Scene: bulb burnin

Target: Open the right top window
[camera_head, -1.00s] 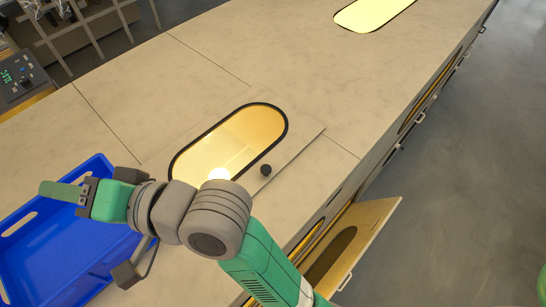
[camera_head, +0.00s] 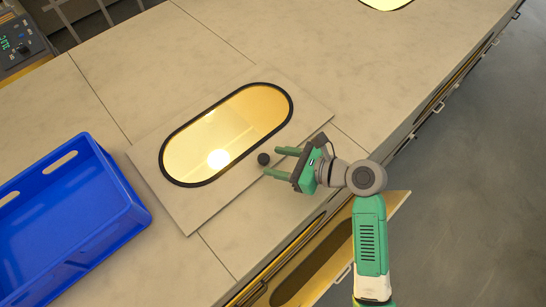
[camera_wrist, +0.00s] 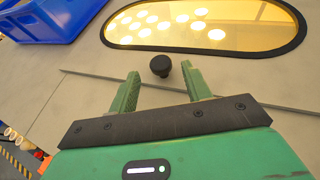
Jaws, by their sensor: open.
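The top window is an oval amber pane (camera_head: 226,135) with a black rim, set in a square grey panel (camera_head: 205,208) on the counter. It also shows in the wrist view (camera_wrist: 200,24). I cannot tell whether a finger touches the knob.
A blue crate (camera_head: 127,220) stands on the counter at the left. A front door panel (camera_head: 385,222) hangs open below the counter edge, under my arm. Another lit window (camera_head: 385,3) is at the top. A control box (camera_head: 22,45) is at the upper left.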

